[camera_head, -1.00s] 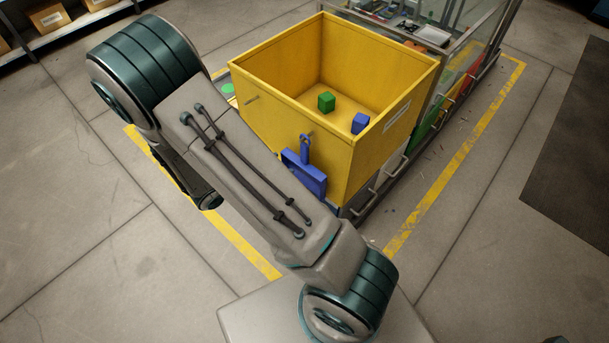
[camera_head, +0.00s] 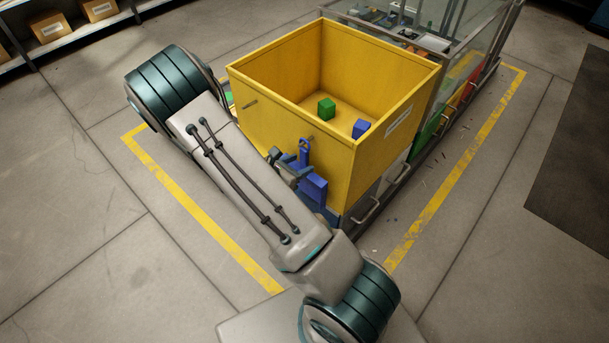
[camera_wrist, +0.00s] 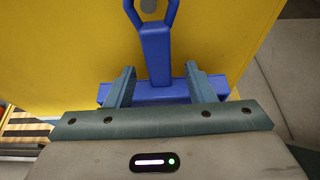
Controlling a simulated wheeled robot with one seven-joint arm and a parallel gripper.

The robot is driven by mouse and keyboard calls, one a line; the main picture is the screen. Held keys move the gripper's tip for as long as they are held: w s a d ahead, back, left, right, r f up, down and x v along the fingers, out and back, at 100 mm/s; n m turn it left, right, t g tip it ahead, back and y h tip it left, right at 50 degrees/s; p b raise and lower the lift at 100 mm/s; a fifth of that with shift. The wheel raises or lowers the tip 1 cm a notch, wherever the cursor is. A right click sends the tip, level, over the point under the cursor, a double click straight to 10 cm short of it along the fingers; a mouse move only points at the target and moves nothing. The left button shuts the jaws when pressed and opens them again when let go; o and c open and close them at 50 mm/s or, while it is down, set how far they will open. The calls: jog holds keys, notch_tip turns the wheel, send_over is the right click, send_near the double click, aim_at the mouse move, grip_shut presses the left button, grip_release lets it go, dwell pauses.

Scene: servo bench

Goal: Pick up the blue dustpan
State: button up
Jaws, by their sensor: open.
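The blue dustpan (camera_head: 313,187) hangs by its looped handle on the front outside wall of the yellow bin (camera_head: 255,130). In the wrist view the dustpan's handle (camera_wrist: 155,55) stands upright against the yellow wall, its loop cut off by the top edge. My gripper (camera_head: 290,168) is at the dustpan, partly hidden behind my own arm in the head view. In the wrist view my gripper (camera_wrist: 160,85) is open, with one finger on each side of the lower handle and a gap on both sides. The pan's wide part is partly hidden behind the fingers.
Inside the bin lie a green cube (camera_head: 326,109) and a blue block (camera_head: 361,128). Behind the bin is a glass-sided bench (camera_head: 465,60) with handles along its right side. Yellow tape (camera_head: 450,180) marks the floor around it.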

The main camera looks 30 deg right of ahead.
aim_at(303, 163)
jog(key=shift+x, duration=1.55)
grip_shut()
jog(key=shift+r, duration=0.1)
jog(key=shift+r, duration=0.25)
jog(key=s+a+p, duration=0.1)
jog(key=s+a, duration=0.2)
jog(key=a, duration=0.5)
jog(key=s+a+p, duration=0.2)
jog(key=s+a, duration=0.1)
jog(key=a, duration=0.6)
jog(key=shift+r, duration=0.35)
